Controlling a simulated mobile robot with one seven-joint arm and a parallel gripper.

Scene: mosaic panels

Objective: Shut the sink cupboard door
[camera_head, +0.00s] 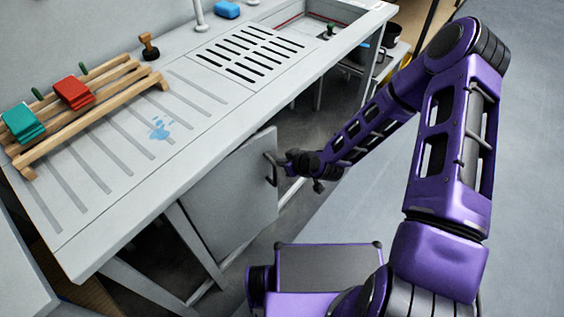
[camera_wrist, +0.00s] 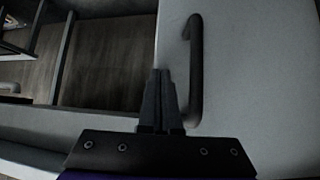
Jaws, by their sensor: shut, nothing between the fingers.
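The sink cupboard door (camera_head: 235,195) is a plain grey panel below the counter in the head view. It stands open, angled out from the counter front, with a dark gap beyond its free edge. Its dark bar handle (camera_head: 271,169) is near that edge. My gripper (camera_head: 287,164) is beside the handle, shut and empty. In the wrist view, the door (camera_wrist: 260,85) fills the right side and the handle (camera_wrist: 196,65) stands just right of my gripper's closed fingers (camera_wrist: 160,78). The fingers overlap the door's edge in the picture; I cannot tell whether they touch door or handle.
The grey counter (camera_head: 70,235) carries a wooden rack (camera_head: 110,90) with red and teal blocks, a blue puddle (camera_head: 160,128), a slotted drainer (camera_head: 245,50) and a blue sponge (camera_head: 227,10). A dark pot (camera_head: 388,34) stands beyond. Clear grey floor (camera_head: 530,120) lies at right.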

